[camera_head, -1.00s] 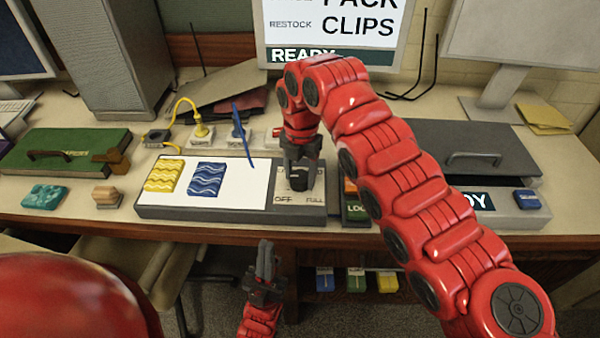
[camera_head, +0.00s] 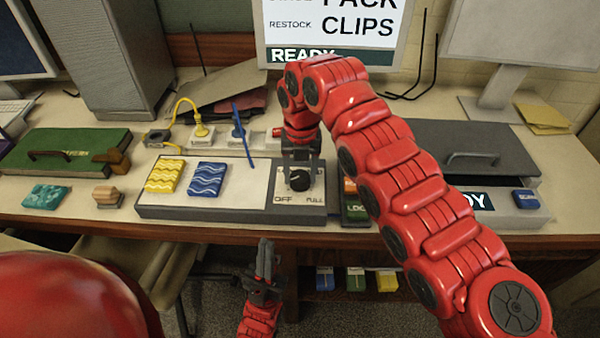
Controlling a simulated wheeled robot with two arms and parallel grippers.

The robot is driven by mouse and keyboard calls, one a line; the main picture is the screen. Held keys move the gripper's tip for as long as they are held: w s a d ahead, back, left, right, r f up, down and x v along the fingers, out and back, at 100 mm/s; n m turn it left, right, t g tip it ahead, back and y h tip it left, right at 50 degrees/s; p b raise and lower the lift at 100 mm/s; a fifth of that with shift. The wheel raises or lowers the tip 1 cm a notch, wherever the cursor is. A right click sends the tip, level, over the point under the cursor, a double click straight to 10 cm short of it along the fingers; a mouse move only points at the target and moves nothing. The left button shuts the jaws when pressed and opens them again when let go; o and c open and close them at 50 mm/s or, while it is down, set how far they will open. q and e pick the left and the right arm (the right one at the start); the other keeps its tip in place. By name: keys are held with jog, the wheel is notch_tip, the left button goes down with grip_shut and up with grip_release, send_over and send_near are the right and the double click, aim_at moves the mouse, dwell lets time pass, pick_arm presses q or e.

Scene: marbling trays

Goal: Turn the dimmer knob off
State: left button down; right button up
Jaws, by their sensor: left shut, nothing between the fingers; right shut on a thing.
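The black round dimmer knob (camera_head: 300,180) sits on a pale plate (camera_head: 303,199) marked OFF at the left and FULL at the right. The plate is at the right end of the grey light panel (camera_head: 240,215). My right gripper (camera_head: 301,168) comes down on the knob from behind and is shut on it. The gripper partly covers the knob's far side, and the knob's pointer direction is too small to tell. My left gripper (camera_head: 266,262) is shut and empty, low in front of the table edge, well apart from the panel.
A yellow block (camera_head: 165,175) and a blue wavy block (camera_head: 207,179) lie on the panel's pale surface. A blue upright tool (camera_head: 243,133) stands behind it. A green case (camera_head: 65,151) is left; a grey lidded tray (camera_head: 470,148) is right.

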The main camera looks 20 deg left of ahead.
aim_at(300, 176)
jog(key=o, duration=1.4)
notch_tip(300, 176, up, 8)
jog(key=shift+f, duration=0.2)
notch_tip(300, 176, up, 10)
jog(key=p, duration=0.9)
jog(key=shift+d+f, duration=0.1)
jog(key=shift+d, duration=0.05)
